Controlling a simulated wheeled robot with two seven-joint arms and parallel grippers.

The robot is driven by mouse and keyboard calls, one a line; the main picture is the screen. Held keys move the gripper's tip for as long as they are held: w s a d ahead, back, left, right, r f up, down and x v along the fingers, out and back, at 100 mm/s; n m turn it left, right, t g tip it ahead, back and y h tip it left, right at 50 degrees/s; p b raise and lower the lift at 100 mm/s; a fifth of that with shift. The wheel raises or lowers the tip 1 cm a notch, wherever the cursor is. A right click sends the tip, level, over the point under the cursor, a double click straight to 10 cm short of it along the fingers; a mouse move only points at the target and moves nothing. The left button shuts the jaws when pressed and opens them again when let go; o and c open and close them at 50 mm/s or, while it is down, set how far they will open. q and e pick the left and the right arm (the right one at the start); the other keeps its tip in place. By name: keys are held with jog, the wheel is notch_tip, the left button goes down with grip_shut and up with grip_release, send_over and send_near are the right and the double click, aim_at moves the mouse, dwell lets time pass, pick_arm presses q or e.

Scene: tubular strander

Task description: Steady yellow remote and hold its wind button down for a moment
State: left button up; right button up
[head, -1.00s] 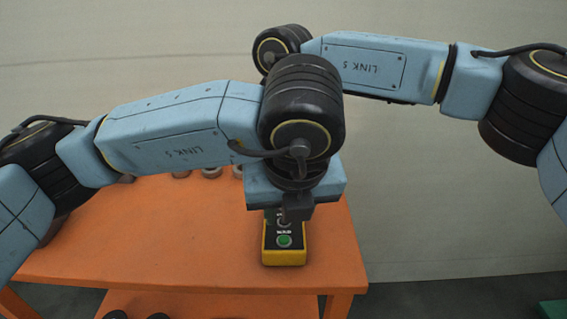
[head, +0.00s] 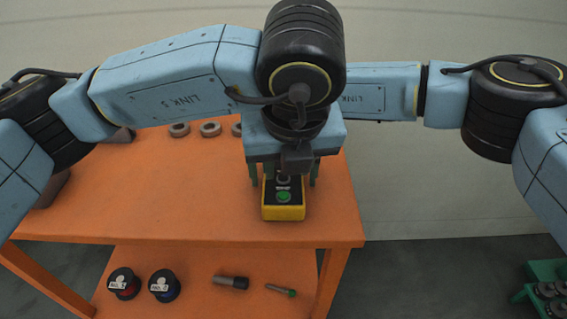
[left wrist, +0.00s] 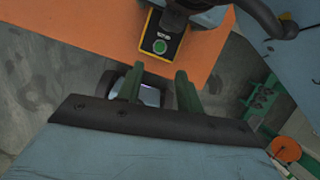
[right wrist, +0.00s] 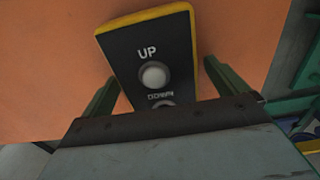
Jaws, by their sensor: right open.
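The yellow remote (head: 285,212) with a black face lies near the table's front right. Its green button (head: 283,197) is uncovered at the near end. The right wrist view shows the remote (right wrist: 165,45) with white UP and DOWN buttons, DOWN partly hidden by my palm. My right gripper (head: 284,180) is open, one finger on each side of the remote; I cannot tell whether they touch it. My left gripper (left wrist: 158,74) shows two separated, empty fingers in its wrist view, apart from the remote (left wrist: 160,42). Its fingers cannot be made out in the head view.
The orange table (head: 170,200) is clear left of the remote, with grey rings (head: 210,129) behind. The lower shelf holds two labelled spools (head: 164,285), a dark cylinder (head: 231,282) and a green-tipped rod (head: 281,290). Green equipment (head: 545,285) stands at the lower right. My arms overlap above the remote.

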jog(key=c, duration=1.2)
pick_arm(q)
jog(key=shift+c, duration=0.7)
pick_arm(e)
jog(key=shift+c, duration=0.4)
pick_arm(q)
grip_shut()
